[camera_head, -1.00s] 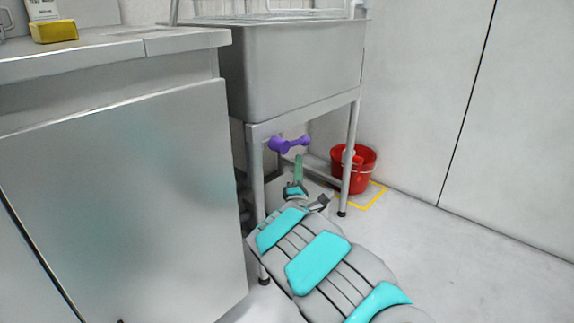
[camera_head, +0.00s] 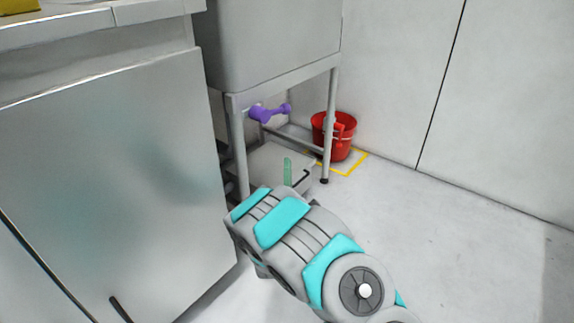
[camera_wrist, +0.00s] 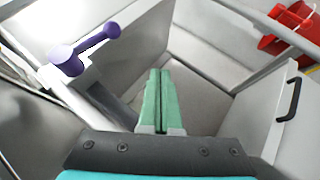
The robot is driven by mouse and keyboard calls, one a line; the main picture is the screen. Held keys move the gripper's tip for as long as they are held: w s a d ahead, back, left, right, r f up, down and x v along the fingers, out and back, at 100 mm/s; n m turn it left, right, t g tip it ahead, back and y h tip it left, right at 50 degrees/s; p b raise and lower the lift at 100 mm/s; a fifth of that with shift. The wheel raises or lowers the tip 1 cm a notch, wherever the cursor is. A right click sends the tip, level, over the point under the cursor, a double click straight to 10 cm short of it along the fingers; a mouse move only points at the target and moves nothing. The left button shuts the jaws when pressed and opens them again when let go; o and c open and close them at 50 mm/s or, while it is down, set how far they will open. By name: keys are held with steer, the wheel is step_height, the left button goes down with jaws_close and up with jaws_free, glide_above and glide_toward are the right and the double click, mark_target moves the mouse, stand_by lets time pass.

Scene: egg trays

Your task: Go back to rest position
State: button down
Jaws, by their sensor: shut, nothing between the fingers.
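My gripper (camera_wrist: 159,97) shows in the wrist view as two green fingers lying side by side, shut with nothing between them. In the head view the green fingertips (camera_head: 288,171) show just beyond my grey and turquoise arm, under the sink. They are in front of a light grey box-like surface with a dark handle. The arm hides the rest of the gripper in the head view.
A red bucket (camera_head: 334,140) stands on a yellow floor outline beside a sink leg. A steel cabinet (camera_head: 120,190) fills the left. The floor at right is clear.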

steer(key=d+m+g+h, duration=0.3)
steer(key=d+m+g, duration=0.5)
steer(key=d+m, duration=0.2)
steer(key=s+d+m+g, duration=0.2)
steer(key=s+m+g, duration=0.15)
steer(key=s, duration=0.25)
steer(key=s+d+r+m+g+y, duration=0.15)
steer(key=s+m+g, duration=0.4)
steer(key=s, duration=1.75)
steer(key=s+d+r+m+g+y, duration=0.1)
steer(key=s+r+m+g, duration=0.45)
steer(key=s, duration=1.75)
step_height(320, 180, up, 10)
steer(key=s+n+g+p, duration=0.1)
steer(key=n+g+p, duration=0.1)
steer(key=p, duration=1)
steer(key=shift+s+r+g, duration=0.2)
steer(key=shift+s+g, duration=0.2)
steer(key=shift+g, duration=0.05)
